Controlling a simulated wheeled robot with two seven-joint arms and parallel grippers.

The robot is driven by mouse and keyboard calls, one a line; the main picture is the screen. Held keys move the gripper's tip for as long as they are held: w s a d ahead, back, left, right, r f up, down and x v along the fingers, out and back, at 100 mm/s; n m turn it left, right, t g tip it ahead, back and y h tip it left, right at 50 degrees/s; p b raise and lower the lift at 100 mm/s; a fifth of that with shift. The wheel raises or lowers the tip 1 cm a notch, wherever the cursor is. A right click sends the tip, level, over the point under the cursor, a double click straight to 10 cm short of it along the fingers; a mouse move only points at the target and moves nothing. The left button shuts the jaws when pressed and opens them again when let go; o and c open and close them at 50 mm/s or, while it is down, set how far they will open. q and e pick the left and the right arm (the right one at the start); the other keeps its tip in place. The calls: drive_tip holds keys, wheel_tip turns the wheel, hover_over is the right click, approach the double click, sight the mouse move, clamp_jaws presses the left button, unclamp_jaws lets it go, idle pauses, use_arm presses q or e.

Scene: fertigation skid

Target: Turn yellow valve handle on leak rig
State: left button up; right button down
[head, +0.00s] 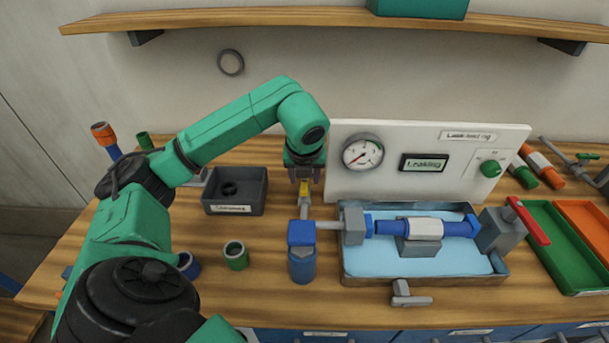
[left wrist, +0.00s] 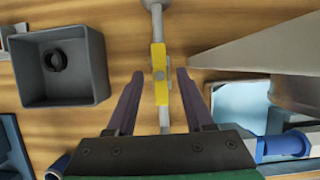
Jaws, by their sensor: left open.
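The yellow valve handle (left wrist: 160,88) sits on a grey pipe in the left wrist view, upright in the picture. In the head view the handle (head: 304,188) shows just below my left gripper (head: 305,176). My left gripper (left wrist: 160,75) is open, with one dark finger on each side of the handle and a visible gap on both sides. The leak rig has a white panel (head: 345,180) with a round gauge (head: 363,153) and a display (head: 423,164) reading "Leaking". A blue pipe (head: 390,227) lies clamped over a water tray (head: 365,282). My right gripper is not in view.
A dark grey bin (head: 254,204) stands left of the handle. A red lever (head: 528,220) and green (head: 565,243) and orange trays are at the right.

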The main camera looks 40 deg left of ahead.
use_arm(q)
drive_tip(key=v, duration=0.8)
drive_tip(key=shift+w+r, duration=0.1)
drive_tip(key=p+v, duration=0.4)
drive_tip(key=v, duration=0.2)
drive_tip(key=shift+s, duration=0.2)
drive_tip(key=shift+w+r, duration=0.1)
drive_tip(key=shift+r, duration=0.05)
